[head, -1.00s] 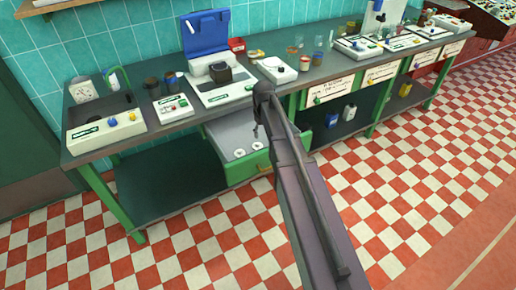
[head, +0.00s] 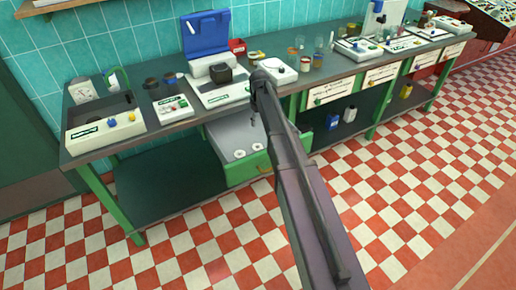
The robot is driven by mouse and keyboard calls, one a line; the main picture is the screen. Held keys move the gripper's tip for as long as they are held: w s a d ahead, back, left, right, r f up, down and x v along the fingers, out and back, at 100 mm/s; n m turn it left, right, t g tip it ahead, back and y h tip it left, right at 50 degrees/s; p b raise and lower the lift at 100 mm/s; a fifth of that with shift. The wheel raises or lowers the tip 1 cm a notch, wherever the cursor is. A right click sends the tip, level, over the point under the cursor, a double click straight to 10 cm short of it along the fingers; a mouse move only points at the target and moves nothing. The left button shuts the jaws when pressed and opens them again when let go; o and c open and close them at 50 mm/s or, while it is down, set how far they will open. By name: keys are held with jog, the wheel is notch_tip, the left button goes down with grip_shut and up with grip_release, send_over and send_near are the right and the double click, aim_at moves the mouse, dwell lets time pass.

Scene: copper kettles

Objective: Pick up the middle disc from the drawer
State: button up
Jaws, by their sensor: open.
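The green-fronted drawer (head: 240,172) is pulled open under the workbench, and its inside is pale grey. Two small whitish discs lie near its front: a left disc (head: 239,154) and a right disc (head: 259,148). I cannot tell whether another disc is hidden behind my arm, so I cannot say which is the middle one. My gripper (head: 253,120) is open above the back right part of the drawer, close to the bench's front edge and apart from both discs. Its fingers are small and dark here.
The workbench (head: 135,146) above holds a blue-lidded device (head: 206,38), a white device (head: 274,71), jars and control boxes. Its front edge overhangs the drawer's back. A lower shelf (head: 165,185) lies left of the drawer. The checkered floor (head: 190,250) in front is clear.

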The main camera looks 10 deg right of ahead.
jog(key=b, duration=0.8)
send_over(258, 145)
jog(key=shift+w+d+f, duration=0.15)
jog(key=shift+f, duration=1.95)
jog(key=shift+w+d+f, duration=0.1)
jog(key=shift+f, duration=1.95)
jog(key=shift+s+a+f+b, duration=0.1)
jog(key=shift+a+f+b, duration=0.05)
jog(key=shift+f+b, duration=1.2)
jog(key=shift+a+f+b, duration=0.1)
jog(key=shift+f+b, duration=1.15)
jog(key=shift+f, duration=0.05)
jog(key=c, duration=0.9)
